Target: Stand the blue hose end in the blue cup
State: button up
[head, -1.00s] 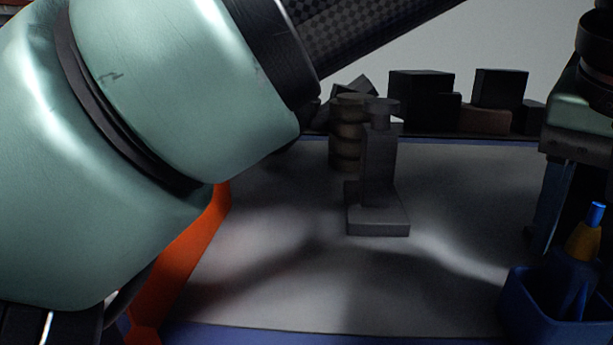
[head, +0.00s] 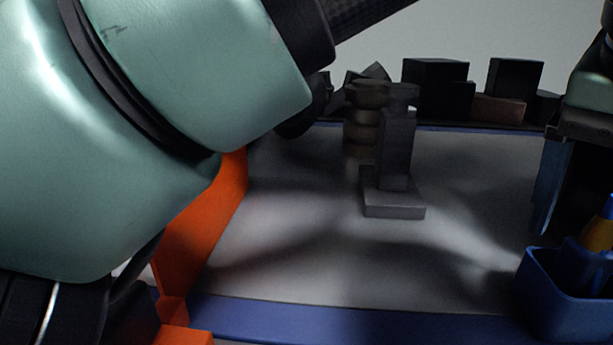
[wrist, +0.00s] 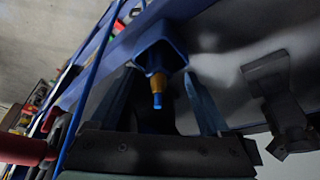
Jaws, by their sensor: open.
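The blue cup (head: 565,283) stands at the lower right of the head view, cut by the frame edge. It also shows at the top middle of the wrist view (wrist: 161,38). The hose end, with an orange collar (head: 600,238) and a blue tip (head: 609,208), rises from the cup, leaning right. In the wrist view its collar (wrist: 158,82) and tip lie between my fingers. Its lower part is hidden by the cup wall. My gripper (wrist: 162,85) is open, a finger on either side of the hose end, apparently not touching it. One finger (head: 552,190) shows in the head view.
A grey stepped block (head: 395,160) stands mid-mat beside a stack of brownish rounds (head: 359,130). Dark boxes (head: 435,88) line the back edge. An orange wall (head: 205,230) bounds the left. The grey mat (head: 320,265) is bare in front.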

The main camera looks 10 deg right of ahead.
jog(key=p+v, duration=0.5)
jog(key=v, duration=0.7)
